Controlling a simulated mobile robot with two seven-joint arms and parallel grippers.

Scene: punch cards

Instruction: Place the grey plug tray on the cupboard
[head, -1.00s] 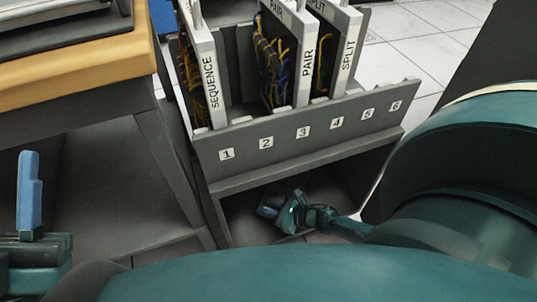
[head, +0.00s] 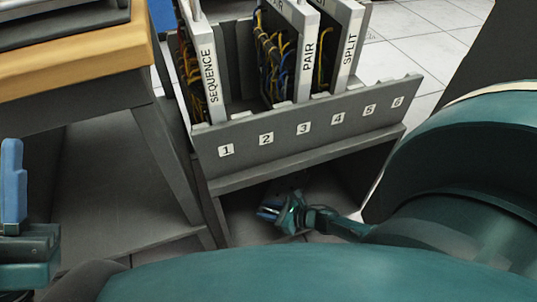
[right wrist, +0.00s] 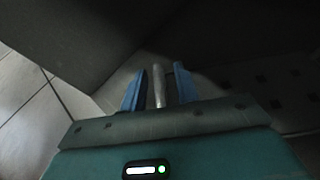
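My right gripper (head: 268,212) reaches into the dark open space under the numbered rack. In the right wrist view its two blue fingers (right wrist: 159,88) stand apart on either side of a light grey bar (right wrist: 158,86), with small gaps showing. A dark surface with rows of small square holes (right wrist: 292,73) lies to the right there; it may be the grey plug tray, but the shadow hides its outline. My left gripper (head: 14,185) is at the left edge, with one blue finger upright and its opening hidden. No thing is clearly recognisable as the cupboard.
The grey rack (head: 290,145), numbered 1 to 6, stands above the opening and holds upright wired panels such as SEQUENCE (head: 209,85). A grey table with a wooden edge (head: 80,65) stands at left. White floor tiles (head: 440,45) show behind.

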